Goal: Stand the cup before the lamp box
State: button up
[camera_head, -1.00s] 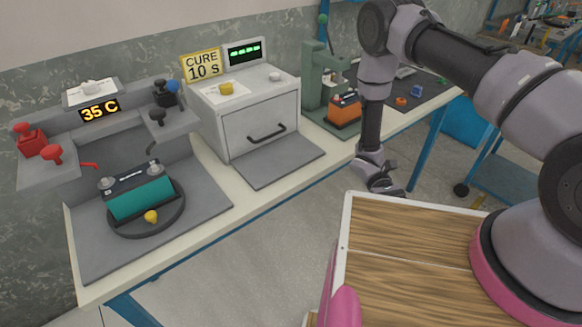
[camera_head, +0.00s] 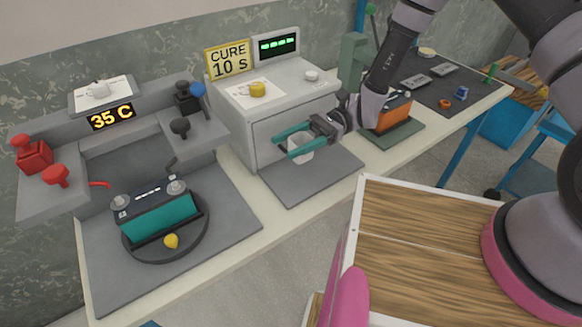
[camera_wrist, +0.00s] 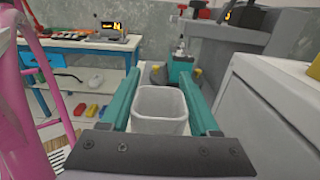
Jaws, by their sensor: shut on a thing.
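A white cup (camera_head: 300,152) is held between the teal fingers of my gripper (camera_head: 281,146). The wrist view shows the cup (camera_wrist: 160,108) upright, with its open mouth towards the camera and a finger on each side. The lamp box appears to be the grey-white box (camera_head: 262,133) with the CURE 10 S sign and a front handle. My gripper and the cup are in front of its front face, above the grey mat (camera_head: 310,184). I cannot tell whether the cup touches the mat. The fingers partly hide the cup.
Left of the box is a grey station with a 35 C display (camera_head: 112,116), red knobs and a turntable (camera_head: 199,225) bearing a teal-and-black block. An orange-and-black block (camera_head: 391,116) stands to the right. The mat's front part looks clear.

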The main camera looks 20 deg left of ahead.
jog(key=f, duration=0.6)
jog(key=shift+w+a, duration=0.25)
jog(key=shift+a, duration=0.05)
jog(key=shift+f, duration=1.95)
jog(key=shift+f, duration=0.1)
jog(key=o, duration=1.5)
jog(key=shift+c, duration=0.2)
jog(key=v, duration=0.7)
jog(key=shift+w+d, duration=0.2)
jog(key=shift+w, duration=0.05)
